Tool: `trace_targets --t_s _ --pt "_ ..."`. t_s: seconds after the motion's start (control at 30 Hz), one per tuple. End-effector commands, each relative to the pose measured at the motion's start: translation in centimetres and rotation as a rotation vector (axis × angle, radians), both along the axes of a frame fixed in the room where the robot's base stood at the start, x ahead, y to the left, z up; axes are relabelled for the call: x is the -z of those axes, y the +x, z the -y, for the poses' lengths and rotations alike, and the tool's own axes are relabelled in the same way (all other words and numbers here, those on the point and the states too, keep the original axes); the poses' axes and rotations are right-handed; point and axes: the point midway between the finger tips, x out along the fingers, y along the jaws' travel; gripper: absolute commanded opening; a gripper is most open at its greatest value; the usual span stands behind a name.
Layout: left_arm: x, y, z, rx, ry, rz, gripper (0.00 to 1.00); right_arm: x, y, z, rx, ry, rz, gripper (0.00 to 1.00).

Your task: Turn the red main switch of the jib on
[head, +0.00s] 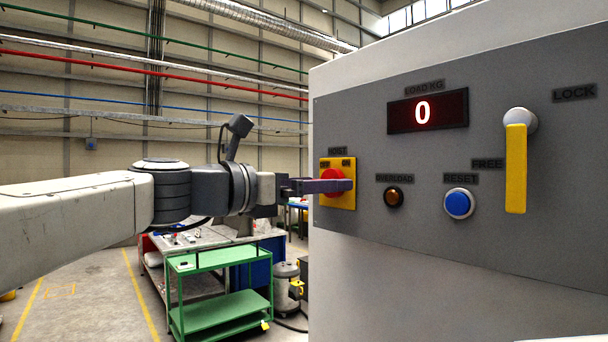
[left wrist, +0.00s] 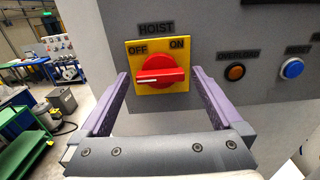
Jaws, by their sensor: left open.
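The red main switch (head: 331,187) is a rotary knob on a yellow plate (head: 348,200) at the left of the grey panel. In the left wrist view the knob (left wrist: 163,71) sits under the word HOIST, with OFF at upper left and ON at upper right. Its grip bar lies nearly level, and its white mark points left, on the OFF side. My left gripper (head: 338,185) is open in front of the switch. In the left wrist view its purple fingers stand on either side of the knob, with visible gaps. In the head view a finger partly covers the knob.
The panel also carries an amber overload lamp (head: 393,197), a blue reset button (head: 458,204), a yellow lock lever (head: 516,168) pointing down, and a load display (head: 427,111) reading 0. A green cart (head: 220,262) stands on the floor at left.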

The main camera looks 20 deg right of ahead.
Motion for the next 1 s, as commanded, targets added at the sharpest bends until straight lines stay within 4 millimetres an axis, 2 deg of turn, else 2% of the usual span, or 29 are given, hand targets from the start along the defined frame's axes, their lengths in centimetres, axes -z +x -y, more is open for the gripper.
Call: trace_targets --t_s 0.33,0.37,0.4,0.57,1.0 --pt "0.0 0.2 0.6 -0.001 0.000 0.001 1.00 -0.2 0.0 0.0 0.000 0.000 0.000 0.50" --pt "0.0 0.2 0.6 -0.001 0.000 0.001 0.96 -0.2 0.0 0.0 0.000 0.000 0.000 0.50" --pt "0.0 0.2 0.5 -0.001 0.000 0.001 0.81 -0.2 0.0 0.0 0.000 0.000 0.000 0.50" --pt "0.0 0.2 0.5 -0.001 0.000 0.001 0.20 -0.2 0.0 0.0 0.000 0.000 0.000 0.50" --pt "0.2 0.2 0.5 -0.001 0.032 0.091 0.19 0.8 0.0 0.0 0.000 0.000 0.000 0.50"
